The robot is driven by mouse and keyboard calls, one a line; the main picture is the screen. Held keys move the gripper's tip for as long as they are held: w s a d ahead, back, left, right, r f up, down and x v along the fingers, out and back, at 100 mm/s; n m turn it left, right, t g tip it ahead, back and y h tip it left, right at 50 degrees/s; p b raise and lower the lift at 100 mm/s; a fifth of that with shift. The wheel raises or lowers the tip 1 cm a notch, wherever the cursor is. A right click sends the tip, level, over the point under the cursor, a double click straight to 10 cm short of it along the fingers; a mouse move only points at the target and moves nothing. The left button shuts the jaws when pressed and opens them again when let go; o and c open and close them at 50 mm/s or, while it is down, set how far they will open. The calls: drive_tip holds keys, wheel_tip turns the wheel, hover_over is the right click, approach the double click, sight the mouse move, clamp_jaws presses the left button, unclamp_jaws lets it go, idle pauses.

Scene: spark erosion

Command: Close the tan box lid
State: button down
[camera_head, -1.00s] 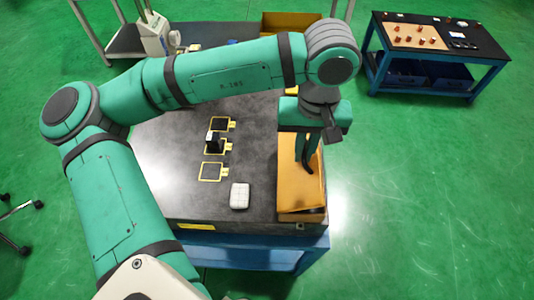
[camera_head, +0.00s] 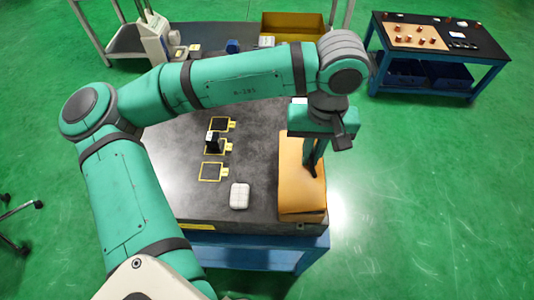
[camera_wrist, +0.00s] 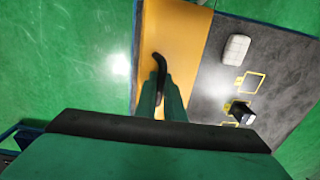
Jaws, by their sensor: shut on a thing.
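The tan box (camera_head: 302,216) sits at the right edge of the dark worktable. Its lid (camera_head: 298,190) lies flat over the top, and no dark gap shows along the visible edges. My gripper (camera_head: 313,171) points down onto the lid's right half. In the wrist view my gripper (camera_wrist: 161,92) is shut on the black curved lid handle (camera_wrist: 157,64), whose free end sticks out past the fingers. The lid (camera_wrist: 176,35) fills the area around the handle there. My arm hides the box's far end.
A white block (camera_head: 240,196) lies left of the box. Yellow-framed squares (camera_head: 211,172) and a small black upright object (camera_head: 212,141) are further left. A second table (camera_head: 440,40) stands at the back right. Open green floor lies right of the box.

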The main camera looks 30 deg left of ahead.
sight(319, 163)
drive_tip(key=shift+w+d+f, duration=0.1)
drive_tip(key=shift+d+f, duration=0.35)
drive_tip(key=shift+d, duration=0.15)
drive_tip(key=shift+w+d+f, duration=0.25)
drive_tip(key=shift+d+f, duration=0.15)
drive_tip(key=shift+f, duration=0.2)
drive_tip(key=shift+w+f, duration=0.15)
drive_tip(key=c, duration=1.9)
unclamp_jaws()
drive_tip(key=shift+a, duration=0.1)
drive_tip(key=shift+r, duration=0.2)
drive_tip(key=shift+r, duration=3.45)
